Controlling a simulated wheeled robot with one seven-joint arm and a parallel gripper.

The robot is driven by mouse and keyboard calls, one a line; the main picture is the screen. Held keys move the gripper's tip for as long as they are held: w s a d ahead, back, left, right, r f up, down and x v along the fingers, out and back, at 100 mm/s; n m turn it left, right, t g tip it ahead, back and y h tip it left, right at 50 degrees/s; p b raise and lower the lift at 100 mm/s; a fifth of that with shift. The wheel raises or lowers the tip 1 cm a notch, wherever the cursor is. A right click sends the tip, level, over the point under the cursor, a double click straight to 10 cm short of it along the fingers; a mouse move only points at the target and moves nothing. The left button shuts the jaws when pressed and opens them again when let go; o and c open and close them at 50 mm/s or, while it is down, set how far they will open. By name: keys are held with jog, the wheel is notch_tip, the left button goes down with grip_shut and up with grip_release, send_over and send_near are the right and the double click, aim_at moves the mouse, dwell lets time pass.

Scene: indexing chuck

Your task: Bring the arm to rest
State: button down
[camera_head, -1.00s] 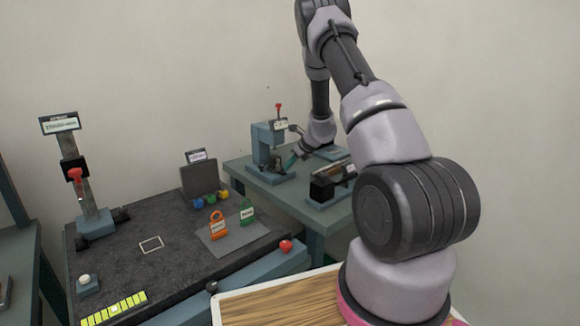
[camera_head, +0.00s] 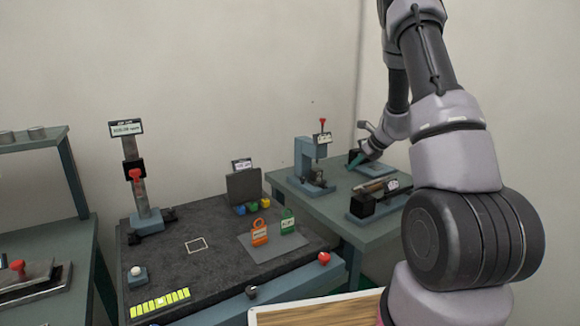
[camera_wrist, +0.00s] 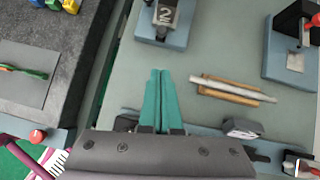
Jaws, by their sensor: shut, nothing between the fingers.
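My gripper (camera_head: 354,164) is above the back green table (camera_head: 322,207), just right of the small blue press (camera_head: 311,163). In the wrist view its two teal fingers (camera_wrist: 160,72) lie side by side, closed with nothing between them, pointing over the bare grey-green tabletop. My arm reaches in from the right of the head view and bends down to the gripper. From these views I cannot tell the exact height of the fingertips above the table.
The press base marked 2 (camera_wrist: 163,20) is ahead of the fingers. A pale rod on a wooden piece (camera_wrist: 232,90) lies to their right, with another blue fixture (camera_wrist: 292,55) beyond. A dark bench (camera_head: 190,265) with orange (camera_head: 259,232) and green (camera_head: 288,221) padlock-shaped tags is at left.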

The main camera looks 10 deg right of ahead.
jog(key=s+a+r+n+y, duration=0.1)
jog(key=s+a+r+n, duration=0.55)
jog(key=r, duration=0.45)
jog(key=s+a+r+n, duration=0.6)
jog(key=s+r, duration=0.2)
jog(key=r, duration=0.3)
jog(key=s+a+r+n+h, duration=0.1)
jog(key=s+r+n, duration=0.1)
jog(key=s+n, duration=0.4)
jog(key=s+a+r+n+h, duration=0.1)
jog(key=s+n, duration=0.6)
jog(key=s, duration=0.8)
notch_tip(320, 180, up, 3)
jog(key=shift+s+f+h, duration=0.15)
jog(key=shift+s+h, duration=0.15)
jog(key=shift+h, duration=0.3)
